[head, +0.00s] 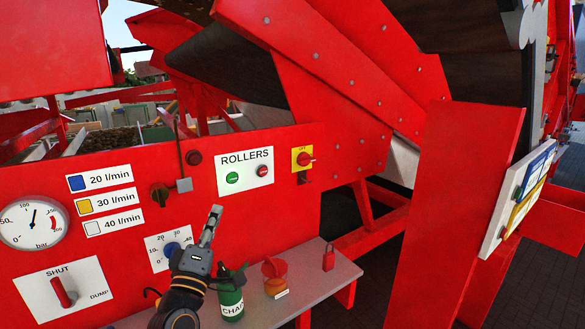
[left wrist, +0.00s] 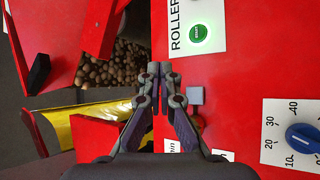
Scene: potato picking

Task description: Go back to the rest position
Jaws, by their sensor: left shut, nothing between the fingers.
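My left gripper (head: 214,213) is shut and empty in the head view. It points up in front of the red machine panel (head: 120,235), below the ROLLERS plate (head: 245,172). In the left wrist view my left gripper (left wrist: 160,72) shows its two fingers closed together. The plate's green button (head: 232,178) and red button (head: 263,171) are above and right of the fingertips, clear of them. The green button looks bright in the left wrist view (left wrist: 196,32). A blue dial (head: 171,250) is partly behind the gripper. My right gripper is out of view.
A grey shelf (head: 325,276) holds a green bottle (head: 231,305), a red-topped container (head: 275,285) and a red padlock (head: 328,258). A gauge (head: 33,222), a SHUT/DUMP lever (head: 63,292) and a yellow-backed switch (head: 303,159) sit on the panel. Potatoes (left wrist: 112,68) lie beyond its edge.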

